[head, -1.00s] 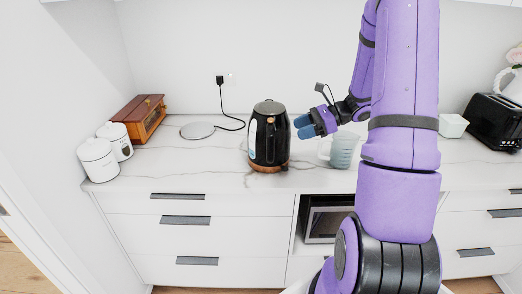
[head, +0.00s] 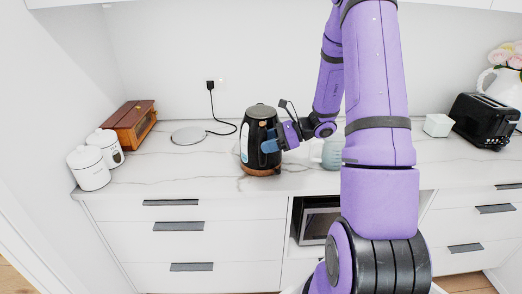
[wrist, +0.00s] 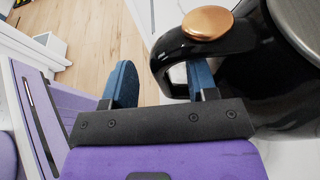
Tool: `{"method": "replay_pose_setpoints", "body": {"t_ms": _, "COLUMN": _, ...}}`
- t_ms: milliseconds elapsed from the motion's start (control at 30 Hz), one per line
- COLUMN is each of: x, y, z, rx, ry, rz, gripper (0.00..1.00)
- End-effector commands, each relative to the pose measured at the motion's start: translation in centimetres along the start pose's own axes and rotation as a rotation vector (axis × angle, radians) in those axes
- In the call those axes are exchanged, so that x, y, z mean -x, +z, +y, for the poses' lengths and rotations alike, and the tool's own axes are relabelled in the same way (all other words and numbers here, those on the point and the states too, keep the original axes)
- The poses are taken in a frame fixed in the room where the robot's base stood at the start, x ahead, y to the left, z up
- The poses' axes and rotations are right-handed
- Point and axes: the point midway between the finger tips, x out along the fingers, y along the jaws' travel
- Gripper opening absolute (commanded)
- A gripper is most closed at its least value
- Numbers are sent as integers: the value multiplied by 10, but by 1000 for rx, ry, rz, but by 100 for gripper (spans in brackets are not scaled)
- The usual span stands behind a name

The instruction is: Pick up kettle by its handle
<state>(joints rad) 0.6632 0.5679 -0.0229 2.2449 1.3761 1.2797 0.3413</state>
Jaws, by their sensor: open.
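The black kettle (head: 258,125) with a copper-coloured base band stands upright on the white marble counter. In the wrist view its black body (wrist: 275,80) fills the right side, and its curved handle (wrist: 164,52) with a round copper button (wrist: 207,22) reaches left. My gripper (head: 271,145) is at the kettle's right side in the head view. In the wrist view my gripper (wrist: 160,84) is open, with one blue finger outside the handle and the other at the handle's opening. The handle lies between them; contact is unclear. The handle is mostly hidden in the head view.
A round kettle base (head: 188,135) with a cord lies left of the kettle. A pale blue-green jug (head: 332,153) stands close to the right, partly behind my arm. White canisters (head: 90,168), a wooden box (head: 132,125) and a black toaster (head: 484,118) stand farther off.

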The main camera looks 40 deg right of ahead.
Motion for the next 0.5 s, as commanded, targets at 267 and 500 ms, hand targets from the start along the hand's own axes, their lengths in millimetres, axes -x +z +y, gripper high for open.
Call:
{"method": "replay_pose_setpoints", "body": {"t_ms": 267, "x": -18, "y": 0, "z": 0, "rx": 0, "ry": 0, "rz": 0, "gripper": 53}}
{"method": "replay_pose_setpoints", "body": {"t_ms": 500, "x": -17, "y": 0, "z": 0, "rx": 0, "ry": 0, "rz": 0, "gripper": 32}}
